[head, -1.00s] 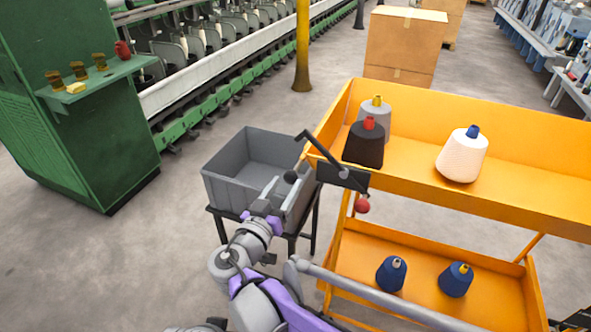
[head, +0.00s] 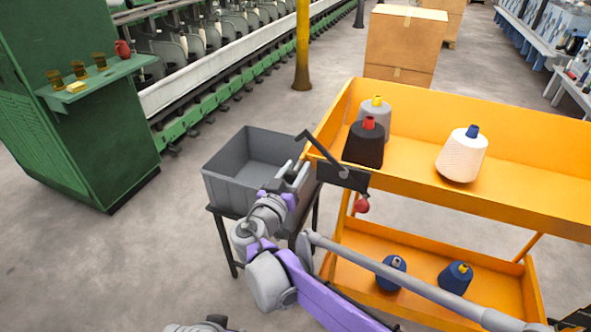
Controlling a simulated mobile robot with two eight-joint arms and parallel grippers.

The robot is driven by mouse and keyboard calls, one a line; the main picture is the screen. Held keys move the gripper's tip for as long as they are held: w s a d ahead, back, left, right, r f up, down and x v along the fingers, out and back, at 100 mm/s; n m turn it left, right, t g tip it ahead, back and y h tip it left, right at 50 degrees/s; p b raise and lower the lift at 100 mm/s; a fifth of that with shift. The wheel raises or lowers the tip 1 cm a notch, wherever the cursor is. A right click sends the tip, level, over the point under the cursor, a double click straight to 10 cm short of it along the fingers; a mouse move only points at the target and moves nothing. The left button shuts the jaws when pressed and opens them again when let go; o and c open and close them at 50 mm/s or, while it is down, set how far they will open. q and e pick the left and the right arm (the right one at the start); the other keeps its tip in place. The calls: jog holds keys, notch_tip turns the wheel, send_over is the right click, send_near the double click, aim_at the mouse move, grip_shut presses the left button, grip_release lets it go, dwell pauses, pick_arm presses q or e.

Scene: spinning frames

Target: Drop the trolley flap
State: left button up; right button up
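The orange trolley (head: 470,198) stands at the right with a walled upper tray and a lower tray. Its left end panel (head: 332,115), which I take as the flap, appears to be up. A black lever (head: 322,153) and a dark plate (head: 343,175) sit at the tray's near left corner, with a red knob (head: 361,206) hanging below. My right gripper (head: 293,173) is just left of this corner, over the grey bin's right side. Its two grey fingers look apart, with nothing visible between them. My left gripper is not in view.
The grey bin (head: 225,182) stands on a dark stand beside the trolley's left end. A black cone (head: 364,147), a grey cone and a white cone (head: 461,158) stand on the upper tray. Blue cones (head: 391,275) are below.

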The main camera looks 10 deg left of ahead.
grip_shut()
dwell(0.8)
jog(key=shift+a, duration=0.15)
jog(key=w+a+f+n+b, duration=0.1)
jog(key=a+f+n+b, duration=0.2)
jog(key=a+f+n, duration=0.2)
jog(key=w+a+f+n+b, duration=0.2)
jog(key=a+f+n, duration=0.4)
jog(key=f+n, duration=0.4)
jog(key=shift+a+n+b, duration=0.3)
jog(key=shift+n+b, duration=0.3)
jog(key=shift+n, duration=1.3)
jog(key=shift+w, duration=0.1)
